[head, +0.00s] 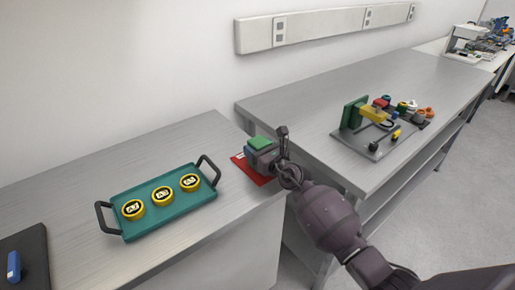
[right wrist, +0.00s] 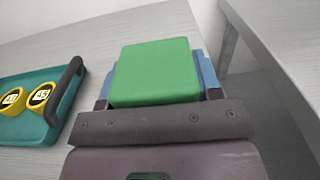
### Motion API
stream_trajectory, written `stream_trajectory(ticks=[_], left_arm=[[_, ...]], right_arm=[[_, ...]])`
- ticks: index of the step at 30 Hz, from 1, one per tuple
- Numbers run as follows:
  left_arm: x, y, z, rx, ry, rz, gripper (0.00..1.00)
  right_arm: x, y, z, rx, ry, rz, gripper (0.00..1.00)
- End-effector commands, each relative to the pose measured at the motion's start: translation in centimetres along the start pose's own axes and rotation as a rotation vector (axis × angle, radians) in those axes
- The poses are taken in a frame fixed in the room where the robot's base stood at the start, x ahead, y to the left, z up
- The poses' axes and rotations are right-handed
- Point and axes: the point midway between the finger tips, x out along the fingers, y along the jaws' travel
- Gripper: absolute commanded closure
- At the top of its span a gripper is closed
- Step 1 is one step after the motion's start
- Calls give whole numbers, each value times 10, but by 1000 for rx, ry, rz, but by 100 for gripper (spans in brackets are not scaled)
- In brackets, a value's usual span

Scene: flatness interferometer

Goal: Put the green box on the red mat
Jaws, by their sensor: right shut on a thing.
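The green box (head: 259,142) is at the right end of the near table, over the red mat (head: 262,180). My right gripper (head: 266,154) is shut on the green box. In the right wrist view the green box (right wrist: 155,72) fills the middle, with blue-grey parts showing along its sides and below it. I cannot tell whether the box touches the mat, since the gripper hides its underside. The red mat shows only around the gripper and does not show in the right wrist view. My left gripper is not in view.
A teal tray (head: 150,219) with dark handles holds yellow round pieces (head: 163,194) left of the mat. A dark pad (head: 35,245) with a blue object (head: 14,266) lies at the far left. A second table (head: 300,110) carries a grey board (head: 372,148) with coloured parts.

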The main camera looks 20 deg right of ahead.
Motion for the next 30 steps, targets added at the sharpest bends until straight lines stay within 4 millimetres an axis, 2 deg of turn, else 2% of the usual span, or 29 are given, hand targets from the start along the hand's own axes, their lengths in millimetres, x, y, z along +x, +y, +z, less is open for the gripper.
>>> stream_trajectory(ticks=[1,2,6,17,23,30], left_arm=[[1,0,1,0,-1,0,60],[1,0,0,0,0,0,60],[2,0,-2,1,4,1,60],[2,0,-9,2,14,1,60],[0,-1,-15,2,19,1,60],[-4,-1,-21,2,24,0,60]], right_arm=[[0,0,-2,0,0,0,69],[0,0,-2,0,1,0,37],[0,0,-1,0,1,0,16],[0,0,3,0,-1,0,16],[-25,-1,2,0,0,-2,16],[-68,0,2,-1,2,-1,16]])
